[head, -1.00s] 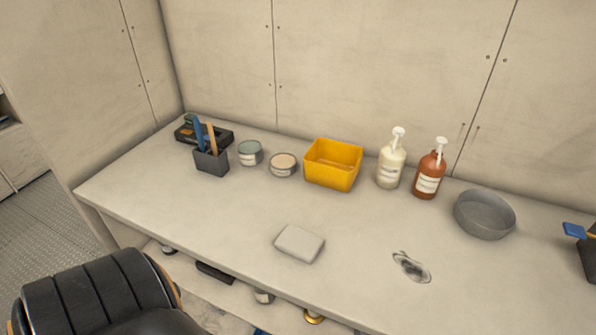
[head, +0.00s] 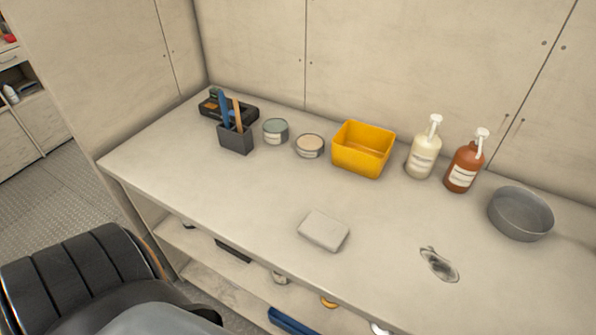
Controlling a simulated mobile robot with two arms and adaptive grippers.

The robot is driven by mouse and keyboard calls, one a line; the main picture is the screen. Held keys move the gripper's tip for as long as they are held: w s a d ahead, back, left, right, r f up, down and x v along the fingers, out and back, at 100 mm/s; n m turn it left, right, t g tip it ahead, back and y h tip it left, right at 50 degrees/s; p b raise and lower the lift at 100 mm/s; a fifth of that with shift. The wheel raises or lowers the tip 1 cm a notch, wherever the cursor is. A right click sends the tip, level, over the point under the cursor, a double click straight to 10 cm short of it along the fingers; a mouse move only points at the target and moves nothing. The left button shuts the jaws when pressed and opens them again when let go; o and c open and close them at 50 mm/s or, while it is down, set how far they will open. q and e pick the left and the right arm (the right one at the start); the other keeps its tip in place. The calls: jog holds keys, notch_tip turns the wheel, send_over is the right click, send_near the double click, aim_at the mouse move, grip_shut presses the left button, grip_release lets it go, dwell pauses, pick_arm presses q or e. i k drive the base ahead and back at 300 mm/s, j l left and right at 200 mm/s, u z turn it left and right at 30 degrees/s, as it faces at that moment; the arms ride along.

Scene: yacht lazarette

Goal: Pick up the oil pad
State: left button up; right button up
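A light grey, rounded rectangular pad (head: 324,230), which looks like the oil pad, lies flat on the pale worktop (head: 215,205) near its front edge. Nothing touches the pad. Neither of my grippers is in view.
A yellow bin (head: 363,150), two pump bottles, a grey bowl (head: 520,214), two round tins and a dark holder with tools (head: 236,139) stand along the back. A shelf with several items is below. The worktop around the pad is clear.

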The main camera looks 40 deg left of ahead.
aim_at(318, 228)
jog(key=i+j+u, duration=0.15)
jog(key=u, duration=0.25)
jog(key=i+j+u, duration=0.15)
jog(key=u, duration=0.3)
